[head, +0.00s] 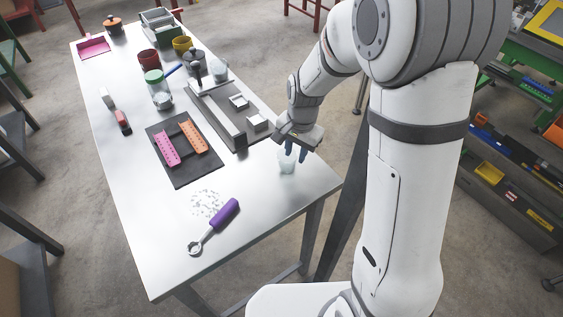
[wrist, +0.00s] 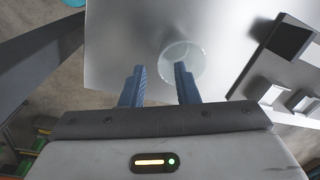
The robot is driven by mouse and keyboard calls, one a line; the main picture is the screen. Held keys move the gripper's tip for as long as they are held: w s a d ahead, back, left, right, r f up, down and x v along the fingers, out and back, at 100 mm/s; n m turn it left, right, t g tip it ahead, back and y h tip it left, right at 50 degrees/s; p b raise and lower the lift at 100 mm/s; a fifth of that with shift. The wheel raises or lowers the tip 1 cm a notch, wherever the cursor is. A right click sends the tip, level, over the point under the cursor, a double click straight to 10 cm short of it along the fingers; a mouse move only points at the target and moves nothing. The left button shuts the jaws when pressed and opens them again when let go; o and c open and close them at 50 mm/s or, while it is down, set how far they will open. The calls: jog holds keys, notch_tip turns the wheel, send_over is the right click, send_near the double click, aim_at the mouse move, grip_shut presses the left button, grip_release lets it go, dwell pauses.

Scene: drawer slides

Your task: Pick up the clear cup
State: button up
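The clear cup (head: 286,165) stands on the metal table near its right edge, just below my gripper (head: 295,150) in the head view. In the wrist view my gripper (wrist: 159,77) has its two blue fingers apart, with nothing between them. The clear cup (wrist: 184,57) shows there as a round see-through rim ahead of the right finger, off to the right of the gap. The right fingertip overlaps part of the cup's rim in that view. I cannot tell whether the finger touches the cup.
A grey slide fixture (head: 222,115) stands on the table behind the cup. A dark mat (head: 185,173) with pink and orange slides lies left. A purple-handled wrench (head: 222,217) and small white pieces (head: 207,203) lie nearer. The table's right edge is close to the cup.

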aim_at(294, 163)
notch_tip(294, 163, down, 5)
jog(key=shift+w+a+r+p, duration=0.1)
jog(key=shift+w+p, duration=0.05)
jog(key=shift+p, duration=0.25)
jog(key=shift+c, duration=0.2)
grip_shut()
